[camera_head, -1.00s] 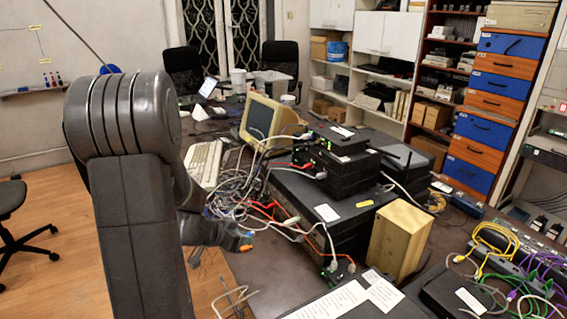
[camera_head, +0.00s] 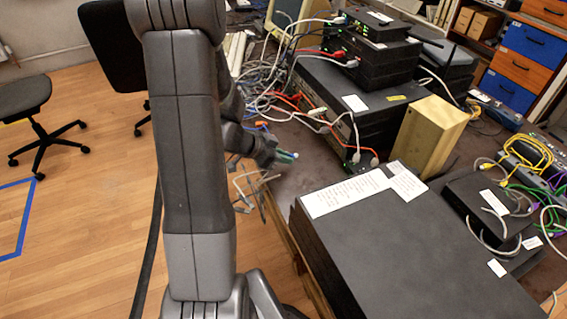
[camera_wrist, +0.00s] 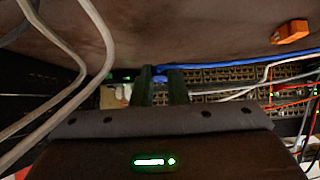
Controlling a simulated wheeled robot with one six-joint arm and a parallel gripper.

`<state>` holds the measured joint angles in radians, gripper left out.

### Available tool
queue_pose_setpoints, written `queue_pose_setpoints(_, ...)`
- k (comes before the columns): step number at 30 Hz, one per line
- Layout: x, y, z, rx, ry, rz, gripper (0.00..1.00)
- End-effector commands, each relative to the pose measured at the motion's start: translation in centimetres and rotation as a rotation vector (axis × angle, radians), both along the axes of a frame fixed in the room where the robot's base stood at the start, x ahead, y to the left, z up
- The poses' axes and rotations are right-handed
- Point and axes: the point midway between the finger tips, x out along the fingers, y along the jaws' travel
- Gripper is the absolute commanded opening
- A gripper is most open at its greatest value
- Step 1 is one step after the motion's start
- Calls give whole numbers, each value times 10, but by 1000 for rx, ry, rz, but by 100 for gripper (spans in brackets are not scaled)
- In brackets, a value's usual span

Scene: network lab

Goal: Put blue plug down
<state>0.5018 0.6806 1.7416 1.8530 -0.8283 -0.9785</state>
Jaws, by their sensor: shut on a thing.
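My gripper (camera_head: 287,157) is near the left edge of the dark table, in front of the cable bundle. In the wrist view its two dark fingers (camera_wrist: 160,90) are close together, shut on the blue plug (camera_wrist: 159,71). Only a small bit of the plug shows between the fingertips. A blue cable (camera_wrist: 215,72) runs to the right from there. In the head view the plug is too small to tell apart from the fingertips. I cannot tell whether it touches the table.
A tangle of cables (camera_head: 262,98) and stacked black network devices (camera_head: 335,100) lie behind my gripper. A large black box (camera_head: 410,245) with white labels and a beige block (camera_head: 430,135) are to the right. An orange plug (camera_wrist: 290,32) shows in the wrist view. Some bare table lies beside my gripper.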

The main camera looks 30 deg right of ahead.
Motion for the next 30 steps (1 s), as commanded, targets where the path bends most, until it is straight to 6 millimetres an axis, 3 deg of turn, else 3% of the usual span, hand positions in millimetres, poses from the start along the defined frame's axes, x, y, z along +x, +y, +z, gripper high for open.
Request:
queue_pose_setpoints(1,0,1,-12,2,3,0,0)
queue_pose_setpoints(5,0,0,-27,1,3,1,0)
queue_pose_setpoints(13,0,0,-26,1,1,1,0)
queue_pose_setpoints(27,-1,2,-42,9,3,1,0)
queue_pose_setpoints(28,-1,2,-42,9,3,1,17)
queue_pose_setpoints(30,-2,2,-43,11,5,-1,31)
